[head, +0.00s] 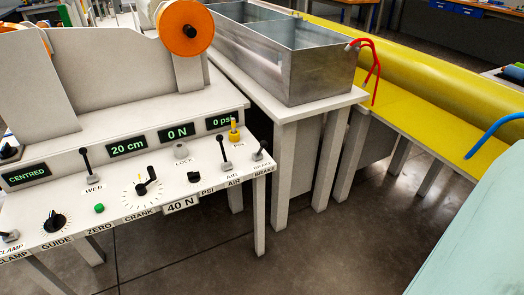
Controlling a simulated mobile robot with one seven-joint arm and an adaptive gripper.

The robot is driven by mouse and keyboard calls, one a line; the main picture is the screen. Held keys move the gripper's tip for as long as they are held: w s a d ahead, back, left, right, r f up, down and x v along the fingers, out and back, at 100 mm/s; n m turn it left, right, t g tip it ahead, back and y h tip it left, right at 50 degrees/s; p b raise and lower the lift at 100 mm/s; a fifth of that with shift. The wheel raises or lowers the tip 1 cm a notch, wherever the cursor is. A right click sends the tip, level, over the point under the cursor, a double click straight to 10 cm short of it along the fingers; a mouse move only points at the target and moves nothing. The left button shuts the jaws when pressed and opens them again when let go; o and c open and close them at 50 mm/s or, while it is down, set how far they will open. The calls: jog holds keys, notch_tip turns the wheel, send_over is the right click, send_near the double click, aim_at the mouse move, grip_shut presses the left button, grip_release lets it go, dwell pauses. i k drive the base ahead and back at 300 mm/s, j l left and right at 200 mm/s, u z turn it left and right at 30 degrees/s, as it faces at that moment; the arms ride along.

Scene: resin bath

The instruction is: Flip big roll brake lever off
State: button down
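The control panel (115,214) fills the lower left of the head view. A small black-handled lever (261,151) stands at its right end, above the BRAKE label (263,170) on the front edge. I take this as the brake lever; its handle leans up and to the right, and I cannot read which position means off. An upright black lever (223,149) stands just left of it, above the AIR label (234,183). An orange-faced roll (185,27) is mounted above the panel; I cannot tell whether it is the big roll. My gripper is not in view.
A yellow knob (234,133), a crank dial (143,188) and a WEB lever (86,158) share the panel. A metal bath (322,70) with red hoses stands behind right, beside a yellow table (430,127). A pale teal surface (480,235) fills the lower right. Floor (330,235) before the bath is clear.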

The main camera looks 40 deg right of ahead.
aim_at(263, 143)
jog(key=l+z, duration=0.1)
jog(key=z, duration=0.3)
jog(key=l+z, duration=0.1)
jog(key=z, duration=0.3)
jog(key=i+z, duration=0.1)
jog(key=z, duration=0.3)
jog(key=l+z, duration=0.1)
jog(key=z, duration=0.3)
